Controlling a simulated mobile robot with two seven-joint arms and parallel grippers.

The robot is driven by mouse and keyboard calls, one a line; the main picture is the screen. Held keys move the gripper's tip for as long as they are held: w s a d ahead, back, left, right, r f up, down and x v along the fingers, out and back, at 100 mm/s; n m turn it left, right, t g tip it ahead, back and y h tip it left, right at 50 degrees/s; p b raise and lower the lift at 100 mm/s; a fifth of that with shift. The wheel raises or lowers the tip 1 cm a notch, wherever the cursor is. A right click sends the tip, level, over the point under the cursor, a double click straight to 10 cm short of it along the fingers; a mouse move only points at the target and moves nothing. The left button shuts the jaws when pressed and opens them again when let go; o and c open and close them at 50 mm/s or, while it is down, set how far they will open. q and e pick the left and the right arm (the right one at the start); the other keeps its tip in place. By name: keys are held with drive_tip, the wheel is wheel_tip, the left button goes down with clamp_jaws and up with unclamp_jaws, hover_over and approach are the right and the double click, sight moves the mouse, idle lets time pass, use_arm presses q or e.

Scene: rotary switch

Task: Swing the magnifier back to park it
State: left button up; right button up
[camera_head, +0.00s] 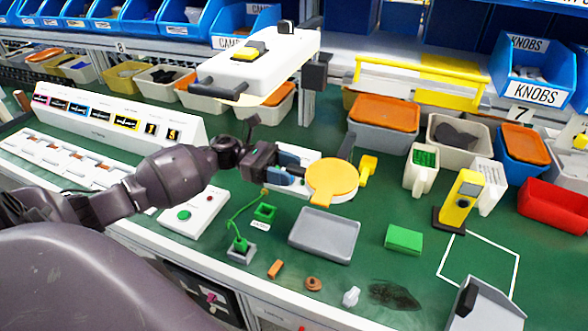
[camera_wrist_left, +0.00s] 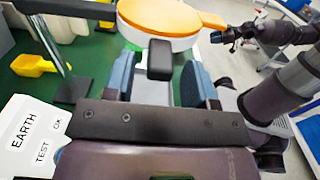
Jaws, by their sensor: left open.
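The magnifier (camera_head: 332,178) is a round yellow-orange disc held out over the bench on a dark arm (camera_head: 346,147). It also shows at the top of the left wrist view (camera_wrist_left: 165,18), with a dark block-like handle (camera_wrist_left: 160,60) on its near side. My left gripper (camera_head: 291,168) is just left of the disc, its blue-padded fingers pointing at it. In the left wrist view the fingers (camera_wrist_left: 160,84) are open, with the handle between or just beyond their tips. I cannot tell if they touch. A dark jointed arm, likely my right one, shows at upper right; its jaws are unclear.
A grey tray (camera_head: 324,234) lies below the disc. A yellow scoop (camera_head: 367,166) is close to its right. A white overhead housing (camera_head: 262,62) hangs at upper left. A beige bin (camera_head: 455,138) and a yellow stand (camera_head: 460,200) are to the right.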

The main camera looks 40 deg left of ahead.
use_arm(q)
drive_tip(key=shift+x, duration=1.1)
drive_tip(key=shift+c, duration=0.5)
clamp_jaws()
